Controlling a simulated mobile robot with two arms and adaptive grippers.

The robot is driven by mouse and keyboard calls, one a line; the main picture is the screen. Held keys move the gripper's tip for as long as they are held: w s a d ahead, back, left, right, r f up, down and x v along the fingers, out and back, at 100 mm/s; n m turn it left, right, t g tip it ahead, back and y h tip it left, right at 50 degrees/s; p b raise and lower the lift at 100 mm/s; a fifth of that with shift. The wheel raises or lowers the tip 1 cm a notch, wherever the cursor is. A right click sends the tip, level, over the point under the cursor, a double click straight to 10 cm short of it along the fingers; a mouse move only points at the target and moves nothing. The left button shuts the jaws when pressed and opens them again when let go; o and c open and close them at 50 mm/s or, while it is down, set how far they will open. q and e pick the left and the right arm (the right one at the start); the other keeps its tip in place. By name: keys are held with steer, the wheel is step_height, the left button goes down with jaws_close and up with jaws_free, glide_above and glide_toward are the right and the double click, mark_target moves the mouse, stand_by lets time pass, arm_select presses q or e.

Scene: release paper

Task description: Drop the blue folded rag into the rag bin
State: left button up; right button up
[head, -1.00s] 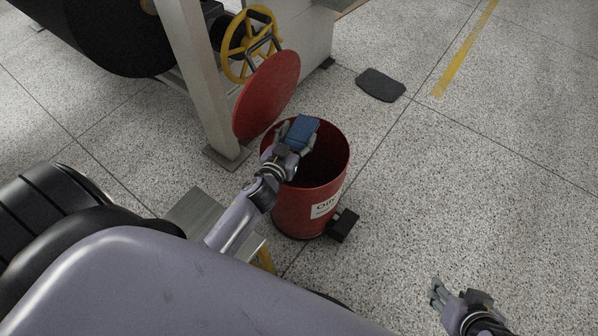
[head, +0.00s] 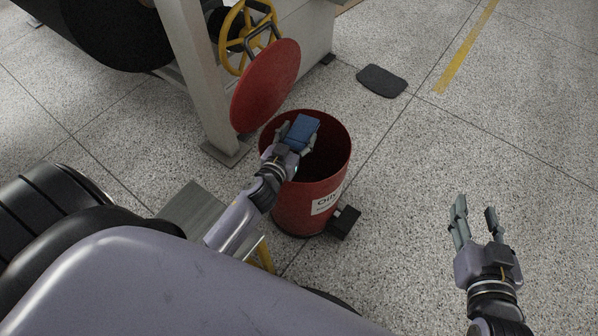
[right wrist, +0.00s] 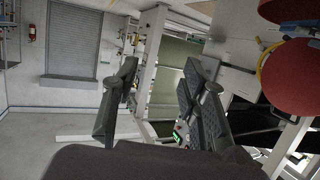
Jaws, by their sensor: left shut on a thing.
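The blue folded rag (head: 301,133) is in my left gripper (head: 294,139), which is shut on it. The gripper holds it over the open mouth of the red rag bin (head: 308,205). The bin has a white label and a black pedal at its foot, and its round red lid (head: 266,86) is tilted up behind it. My right gripper (head: 476,220) is open and empty over the floor at the lower right. Its two fingers also show apart in the right wrist view (right wrist: 158,105).
A pale machine post (head: 197,80) and a yellow handwheel (head: 247,37) stand behind the bin at the left. A dark mat (head: 382,81) lies on the floor beyond the bin. The speckled floor to the right is clear, with a yellow line (head: 466,46).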

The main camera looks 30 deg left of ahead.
arm_select(q)
steer(key=shift+f+b, duration=0.55)
steer(key=shift+f, duration=0.2)
arm_select(e)
step_height(320, 180, up, 7)
steer(key=w+a+t+y, duration=0.1)
steer(key=t, duration=0.3)
steer(key=shift+w+a+f+y, duration=0.15)
steer(key=shift+w+f+y, duration=0.05)
steer(key=shift+y, duration=0.1)
arm_select(q)
steer(key=o, duration=1.2)
steer(key=v, duration=0.7)
steer(key=shift+s, duration=0.2)
